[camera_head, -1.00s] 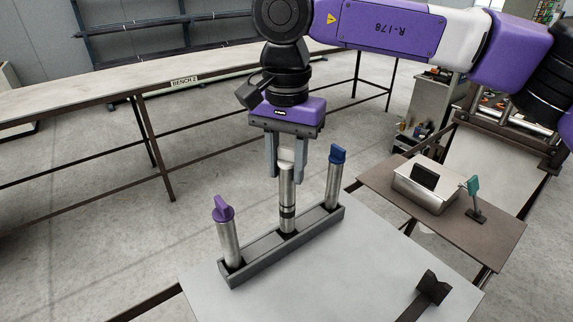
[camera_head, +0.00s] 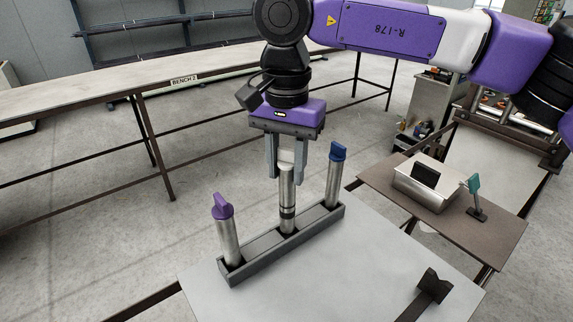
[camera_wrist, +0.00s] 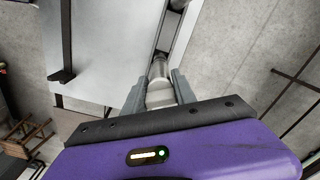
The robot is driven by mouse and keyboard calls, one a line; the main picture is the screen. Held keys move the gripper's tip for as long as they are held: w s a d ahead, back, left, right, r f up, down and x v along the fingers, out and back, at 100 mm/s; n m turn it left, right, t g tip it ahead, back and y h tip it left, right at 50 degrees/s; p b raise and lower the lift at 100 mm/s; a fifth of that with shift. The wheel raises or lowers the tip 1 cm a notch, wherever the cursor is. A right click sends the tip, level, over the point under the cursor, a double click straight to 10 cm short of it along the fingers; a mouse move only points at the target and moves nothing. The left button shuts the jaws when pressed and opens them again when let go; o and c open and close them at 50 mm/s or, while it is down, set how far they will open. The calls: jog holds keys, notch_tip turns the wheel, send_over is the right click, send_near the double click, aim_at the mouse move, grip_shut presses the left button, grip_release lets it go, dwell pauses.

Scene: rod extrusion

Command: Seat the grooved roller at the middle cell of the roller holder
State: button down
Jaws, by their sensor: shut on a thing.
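The grooved roller (camera_head: 287,190) is a silver cylinder with dark bands low on it and a pale cap. It stands upright at the middle cell of the grey roller holder (camera_head: 262,262); its lower end is hidden by the holder's front wall, so its depth cannot be told. My gripper (camera_head: 286,174) points down from above, shut on the roller's capped top. In the wrist view the pale cap (camera_wrist: 160,94) sits between the two grey fingers, and the holder runs away beyond it.
A purple-capped roller (camera_head: 228,235) and a blue-capped roller (camera_head: 334,182) stand in the end cells, close on either side. A dark bracket (camera_head: 432,287) lies on the right of the pale table (camera_head: 350,275). A metal box (camera_head: 428,188) sits on a brown side table.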

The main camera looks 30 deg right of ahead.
aim_at(287, 151)
jog(key=shift+f+b, duration=1.25)
jog(key=shift+f, duration=0.65)
jog(key=c, duration=0.9)
grip_release()
jog(key=shift+r, duration=0.15)
notch_tip(287, 151, up, 8)
jog(key=shift+f, duration=0.2)
jog(key=shift+s, duration=0.15)
